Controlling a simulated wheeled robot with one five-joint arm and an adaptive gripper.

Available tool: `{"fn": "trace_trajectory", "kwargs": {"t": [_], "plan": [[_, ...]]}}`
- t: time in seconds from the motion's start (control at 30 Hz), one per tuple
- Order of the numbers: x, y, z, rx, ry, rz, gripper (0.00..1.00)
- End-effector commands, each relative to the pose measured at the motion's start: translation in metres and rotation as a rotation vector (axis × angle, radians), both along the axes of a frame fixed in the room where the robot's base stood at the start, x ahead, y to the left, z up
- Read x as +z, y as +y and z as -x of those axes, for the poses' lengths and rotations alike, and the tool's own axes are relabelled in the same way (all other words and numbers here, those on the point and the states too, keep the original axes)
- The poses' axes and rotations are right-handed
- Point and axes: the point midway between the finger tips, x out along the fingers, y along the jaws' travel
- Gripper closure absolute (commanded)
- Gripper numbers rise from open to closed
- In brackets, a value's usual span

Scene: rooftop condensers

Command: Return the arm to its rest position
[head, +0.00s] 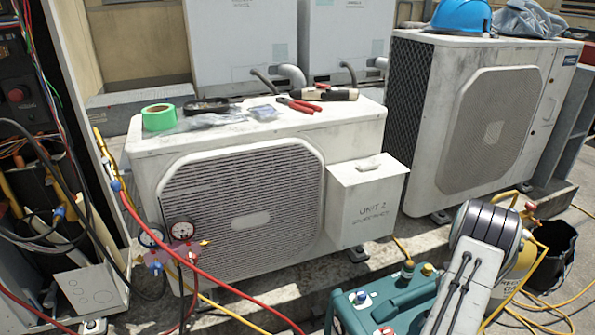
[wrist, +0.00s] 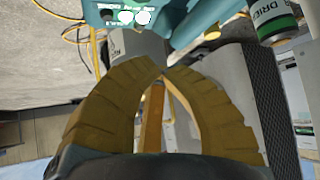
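My gripper (wrist: 163,70) shows in the wrist view. Its two ridged, yellow-brown fingers bow outward, and their tips come together at the upper middle. I see nothing held between the tips; background shows through the gap behind them. In the head view, part of my arm (head: 482,250), a dark rounded joint with a pale link, rises at the lower right. My gripper itself does not show in the head view.
A teal machine (head: 385,302) stands by my arm at the lower right. The Unit 2 condenser (head: 250,135) carries green tape (head: 159,117) and red-handled pliers (head: 298,105). Yellow hoses and a yellow cylinder (head: 517,270) crowd the right. Gauges (head: 180,230) hang at left with a red hose.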

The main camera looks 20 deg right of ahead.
Motion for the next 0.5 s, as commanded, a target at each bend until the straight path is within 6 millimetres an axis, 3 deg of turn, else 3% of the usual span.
{"fn": "trace_trajectory", "kwargs": {"t": [0.17,0.27,0.37,0.5], "plan": [[0.007,0.002,-0.003,0.006,0.000,-0.001,1.00],[0.029,0.010,-0.014,0.030,0.003,-0.007,1.00],[0.067,0.028,-0.032,0.075,0.011,-0.021,1.00],[0.140,0.070,-0.064,0.166,0.034,-0.054,1.00]]}}
